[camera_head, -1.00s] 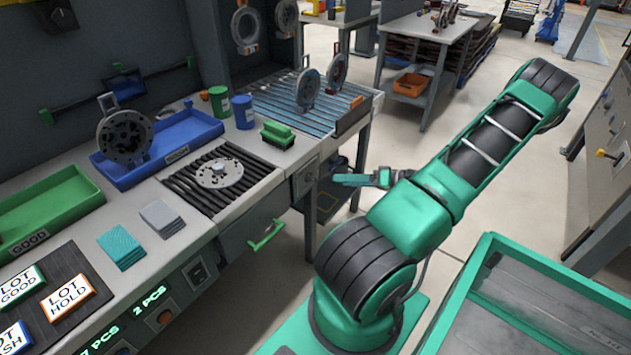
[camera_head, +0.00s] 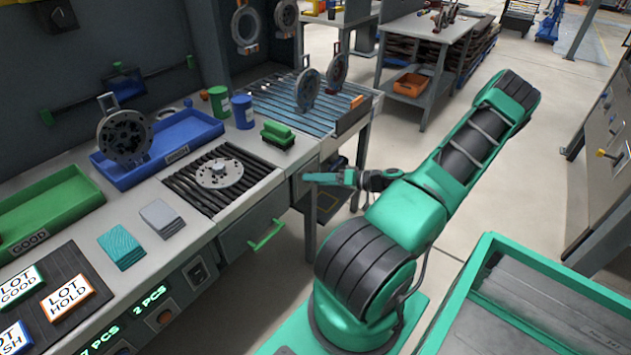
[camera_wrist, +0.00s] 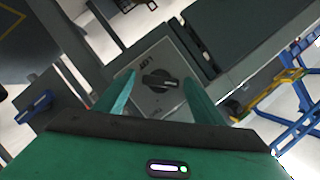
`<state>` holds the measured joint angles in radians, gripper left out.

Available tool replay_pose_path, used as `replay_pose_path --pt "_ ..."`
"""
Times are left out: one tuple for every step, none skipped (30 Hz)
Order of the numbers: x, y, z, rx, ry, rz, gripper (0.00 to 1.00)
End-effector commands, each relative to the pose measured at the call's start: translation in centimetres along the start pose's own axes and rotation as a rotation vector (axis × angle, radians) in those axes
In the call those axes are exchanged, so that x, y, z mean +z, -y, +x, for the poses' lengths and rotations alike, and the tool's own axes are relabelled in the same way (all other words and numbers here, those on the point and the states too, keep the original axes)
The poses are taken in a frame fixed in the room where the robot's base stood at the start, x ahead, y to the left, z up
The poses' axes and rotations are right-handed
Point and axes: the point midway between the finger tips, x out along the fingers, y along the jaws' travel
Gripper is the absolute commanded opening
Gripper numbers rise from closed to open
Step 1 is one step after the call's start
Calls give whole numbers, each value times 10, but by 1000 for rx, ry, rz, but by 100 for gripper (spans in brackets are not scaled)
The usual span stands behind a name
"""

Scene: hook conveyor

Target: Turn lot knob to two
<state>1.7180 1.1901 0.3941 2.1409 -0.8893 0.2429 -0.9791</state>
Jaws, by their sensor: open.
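A black rotary knob (camera_wrist: 160,80) sits on a grey square plate (camera_wrist: 150,101) in the wrist view. Its bar lies roughly crosswise in the picture. My gripper (camera_wrist: 160,92) is open, with one teal finger on each side of the knob in the picture. I see no contact, and the remaining gap is unclear. In the head view my gripper (camera_head: 312,178) is at the bench's front right corner, and it hides the knob there.
The bench front has a green drawer handle (camera_head: 266,235) left of my gripper and a dark switch (camera_head: 197,272) farther left. The slatted conveyor (camera_head: 285,100) lies behind. A green-rimmed bin (camera_head: 520,258) stands at the right. Open floor lies behind my arm.

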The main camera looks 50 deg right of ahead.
Motion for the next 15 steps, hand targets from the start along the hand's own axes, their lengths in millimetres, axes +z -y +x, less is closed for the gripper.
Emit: replay_pose_path --pt "0 0 0 0 0 0 62" --pt "0 0 0 0 0 0 62" --pt "0 0 0 0 0 0 62" --pt "0 0 0 0 0 0 62" --pt "0 0 0 0 0 0 62" --pt "0 0 0 0 0 0 55" --pt "0 0 0 0 0 0 48" --pt "0 0 0 0 0 0 41" --pt "0 0 0 0 0 0 31" --pt "0 0 0 0 0 0 24" --pt "0 0 0 0 0 0 21" --pt "0 0 0 0 0 0 21" --pt "0 0 0 1 0 0 21" --pt "0 0 0 0 0 0 21" --pt "0 0 0 0 0 2 21"
